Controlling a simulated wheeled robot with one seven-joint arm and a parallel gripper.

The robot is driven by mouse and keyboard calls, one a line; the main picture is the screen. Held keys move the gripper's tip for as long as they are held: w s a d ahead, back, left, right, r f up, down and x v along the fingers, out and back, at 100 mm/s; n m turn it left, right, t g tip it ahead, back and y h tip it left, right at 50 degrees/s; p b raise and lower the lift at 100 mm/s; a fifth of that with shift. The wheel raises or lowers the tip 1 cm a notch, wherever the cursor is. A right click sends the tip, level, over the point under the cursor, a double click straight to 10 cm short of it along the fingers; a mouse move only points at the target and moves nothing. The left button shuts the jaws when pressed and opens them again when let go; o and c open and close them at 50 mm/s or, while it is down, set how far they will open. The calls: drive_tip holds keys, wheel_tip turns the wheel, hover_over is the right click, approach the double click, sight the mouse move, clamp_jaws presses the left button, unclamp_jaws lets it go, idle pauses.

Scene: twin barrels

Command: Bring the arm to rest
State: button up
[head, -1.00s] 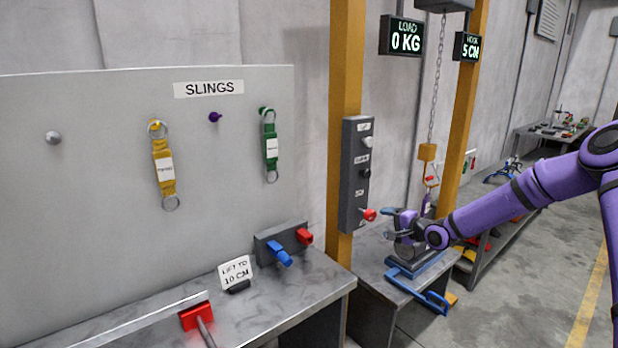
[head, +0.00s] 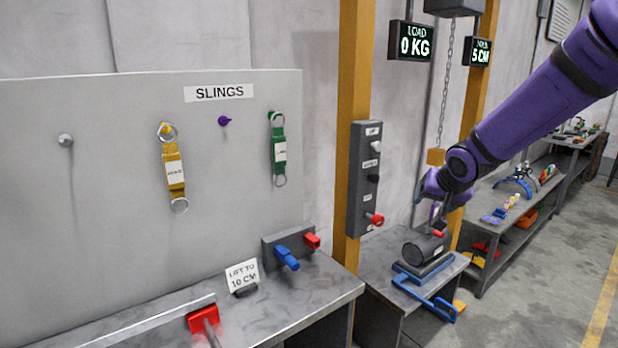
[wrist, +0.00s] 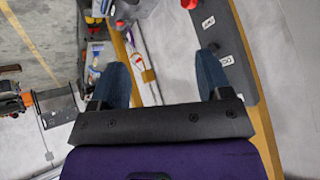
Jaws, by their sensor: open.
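My purple arm reaches in from the upper right in the head view. My gripper (head: 422,190) is near the hoist chain (head: 441,105), above and apart from a dark barrel (head: 422,250) lying on a blue-edged stand. In the wrist view my gripper (wrist: 164,78) shows two blue fingers spread wide, with nothing between them. Part of the gripper is hidden by my wrist in the head view.
A grey control box (head: 366,180) with knobs is on the yellow post (head: 353,90), left of my gripper. Yellow (head: 173,170) and green (head: 279,150) slings hang on the board.

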drive_tip(key=s+r+h, duration=0.1)
drive_tip(key=s+r, duration=0.2)
drive_tip(key=s, duration=0.3)
drive_tip(key=s+d+r+n+g, duration=0.1)
drive_tip(key=s+r, duration=0.2)
drive_tip(key=s, duration=0.3)
drive_tip(key=s+r+h, duration=0.1)
drive_tip(key=s+r, duration=0.3)
drive_tip(key=s, duration=0.3)
drive_tip(key=s+n+g+y, duration=0.1)
drive_tip(key=s+n, duration=0.1)
drive_tip(key=s, duration=1.4)
drive_tip(key=shift+s+a+r+g+y, duration=0.15)
drive_tip(key=shift+s+r+g+y, duration=0.05)
drive_tip(key=shift+s+g+y, duration=0.2)
